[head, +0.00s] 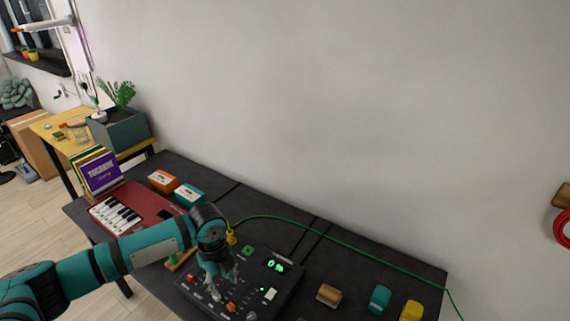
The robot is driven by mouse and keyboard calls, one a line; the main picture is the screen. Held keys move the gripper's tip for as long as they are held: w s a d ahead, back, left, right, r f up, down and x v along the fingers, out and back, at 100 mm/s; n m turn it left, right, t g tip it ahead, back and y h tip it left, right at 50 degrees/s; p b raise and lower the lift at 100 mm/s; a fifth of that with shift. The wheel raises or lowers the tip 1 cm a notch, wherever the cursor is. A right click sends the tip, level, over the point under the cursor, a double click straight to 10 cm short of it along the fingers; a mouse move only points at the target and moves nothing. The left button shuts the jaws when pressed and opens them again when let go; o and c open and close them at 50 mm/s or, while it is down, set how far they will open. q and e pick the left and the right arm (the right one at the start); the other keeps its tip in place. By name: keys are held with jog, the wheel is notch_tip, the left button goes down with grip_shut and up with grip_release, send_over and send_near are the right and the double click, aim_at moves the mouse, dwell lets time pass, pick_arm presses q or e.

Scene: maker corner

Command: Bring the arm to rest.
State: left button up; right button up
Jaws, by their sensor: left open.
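My left arm reaches in from the left, and its teal and black gripper (217,283) hangs fingers down over a dark control panel (284,283). The gripper is open, and I see nothing held between its fingers. The panel carries small knobs, a green lit display, a green button and a white switch. I cannot tell whether the fingertips touch the panel. The gripper and wrist hide part of the panel and table behind them. My right gripper is not in view.
On the dark table (345,258) stand a red keyboard (135,208), orange (162,181) and teal (189,195) boxes, a brown block (329,295), a teal block (380,299) and a yellow block (411,310). A green cable (330,234) crosses the back.

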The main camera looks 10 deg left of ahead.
pick_arm(q)
jog(key=s+d+f+n+t+h, duration=0.1)
jog(key=s+d+n+h, duration=0.15)
jog(key=s+d, duration=0.4)
jog(key=s+d+f+n+t+h, duration=0.15)
jog(key=s+d+n, duration=0.25)
jog(key=d, duration=0.5)
jog(key=s+a+r+n+t+y, duration=0.15)
jog(key=s+a+n+y, duration=0.25)
jog(key=s+a+n, duration=0.7)
notch_tip(320, 180, down, 28)
jog(key=s+d+n+g+b, duration=0.2)
jog(key=b, duration=0.1)
jog(key=s+a+f+g+b, duration=0.1)
jog(key=s+a+f, duration=0.2)
jog(key=s+f, duration=1.3)
notch_tip(320, 180, down, 2)
jog(key=shift+s+f+b, duration=0.15)
jog(key=shift+s+b, duration=0.1)
jog(key=shift+b, duration=0.1)
